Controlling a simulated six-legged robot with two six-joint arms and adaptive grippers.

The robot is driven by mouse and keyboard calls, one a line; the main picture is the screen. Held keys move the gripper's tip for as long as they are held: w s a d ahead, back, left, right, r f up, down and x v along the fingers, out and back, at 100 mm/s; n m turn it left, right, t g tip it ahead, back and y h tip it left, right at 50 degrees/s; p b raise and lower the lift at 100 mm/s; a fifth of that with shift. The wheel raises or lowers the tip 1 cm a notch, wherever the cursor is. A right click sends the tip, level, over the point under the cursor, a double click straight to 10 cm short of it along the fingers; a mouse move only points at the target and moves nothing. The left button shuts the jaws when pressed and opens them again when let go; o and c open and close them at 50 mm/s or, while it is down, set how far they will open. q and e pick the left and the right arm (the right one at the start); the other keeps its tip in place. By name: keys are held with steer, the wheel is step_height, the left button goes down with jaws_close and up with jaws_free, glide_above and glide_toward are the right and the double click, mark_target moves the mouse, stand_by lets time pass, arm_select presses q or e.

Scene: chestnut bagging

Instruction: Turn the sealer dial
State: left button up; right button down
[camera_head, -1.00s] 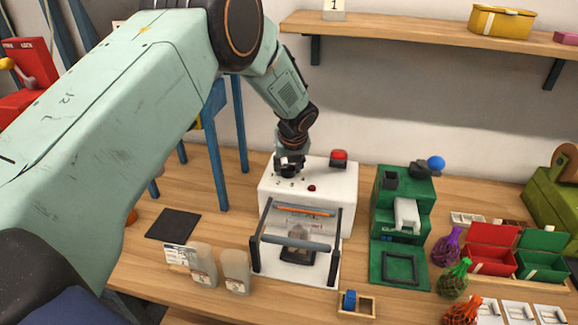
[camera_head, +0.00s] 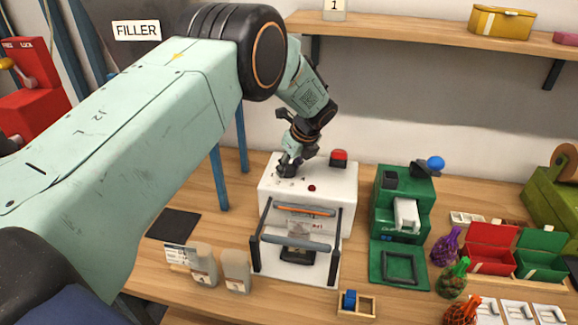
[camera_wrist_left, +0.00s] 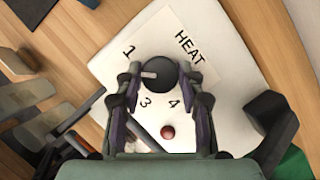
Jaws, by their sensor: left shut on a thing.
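The sealer (camera_head: 330,195) is a white box on the bench with a dark bar frame at its front. Its round black dial (camera_wrist_left: 161,75), with a pale pointer mark, shows in the left wrist view beside the word HEAT and the numbers 1, 3 and 4. The pointer lies toward the left of the dial, near the 1. My left gripper (camera_head: 287,172) reaches down onto the sealer's top. In the left wrist view its fingers (camera_wrist_left: 162,86) are shut on the dial, one on each side. The mark for 2 is not visible. My right gripper is not in view.
A red button (camera_head: 339,156) stands on the sealer's back right, with a small red knob (camera_head: 311,188) on its top. A green machine (camera_head: 403,205) is to the right. Filled pouches (camera_head: 236,270) stand at front left. A dark mat (camera_head: 172,224) lies on the left.

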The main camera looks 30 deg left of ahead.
arm_select(q)
steer(key=shift+w+d+n+g+b, duration=0.15)
steer(key=shift+n+g+b, duration=0.65)
steer(key=shift+n, duration=1.1)
steer(key=shift+r, duration=0.1)
steer(key=o, duration=1.1)
steer(key=shift+d+y, duration=0.1)
steer(key=shift+y, duration=0.2)
steer(key=shift+o, duration=0.3)
steer(key=v, duration=1.2)
